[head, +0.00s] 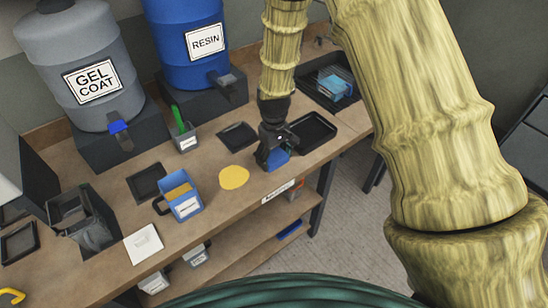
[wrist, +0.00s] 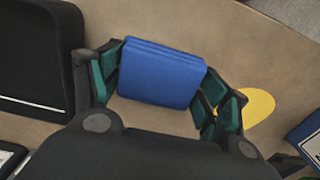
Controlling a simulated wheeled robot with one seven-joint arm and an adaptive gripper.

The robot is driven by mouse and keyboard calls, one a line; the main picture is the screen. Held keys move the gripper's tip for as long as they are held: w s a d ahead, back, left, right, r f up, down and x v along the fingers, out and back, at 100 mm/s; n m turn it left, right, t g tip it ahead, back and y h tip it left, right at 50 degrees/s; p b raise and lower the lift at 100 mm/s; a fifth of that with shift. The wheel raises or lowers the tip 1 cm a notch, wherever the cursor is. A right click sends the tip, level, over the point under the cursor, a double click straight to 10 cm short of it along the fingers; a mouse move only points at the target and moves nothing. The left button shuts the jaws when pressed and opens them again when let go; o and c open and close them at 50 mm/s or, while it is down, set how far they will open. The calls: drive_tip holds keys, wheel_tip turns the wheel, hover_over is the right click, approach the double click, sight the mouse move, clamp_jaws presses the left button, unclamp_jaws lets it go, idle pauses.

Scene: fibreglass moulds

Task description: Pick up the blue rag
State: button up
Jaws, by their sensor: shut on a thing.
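The blue rag (wrist: 160,73) is a folded block with layered edges, between my gripper's green-padded fingers in the wrist view. It also shows in the head view (head: 277,158), low at the front part of the bench, partly hidden by my gripper (head: 270,155). My gripper (wrist: 160,85) is shut on the rag, with a finger against each side. I cannot tell whether the rag touches the bench top or is just above it.
A black tray (head: 313,131) lies just right of my gripper. A yellow disc (head: 234,177) lies to its left, beside a blue container (head: 182,196). A wire basket (head: 338,84) with blue items stands behind. Gel coat (head: 85,70) and resin (head: 190,45) drums stand at the back.

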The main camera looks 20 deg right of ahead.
drive_tip(key=shift+r+b, duration=0.7)
drive_tip(key=shift+r, duration=0.45)
drive_tip(key=s+d+r+b, duration=0.1)
drive_tip(key=s+b, duration=0.1)
drive_tip(key=s, duration=0.6)
drive_tip(key=s+d+r+b, duration=0.1)
drive_tip(key=s+b, duration=0.2)
drive_tip(key=s, duration=0.4)
drive_tip(key=shift+s+d+r, duration=0.25)
drive_tip(key=shift+s+r, duration=0.1)
drive_tip(key=shift+s, duration=0.05)
drive_tip(key=o, duration=0.5)
drive_tip(key=shift+c, duration=0.2)
drive_tip(key=c, duration=0.4)
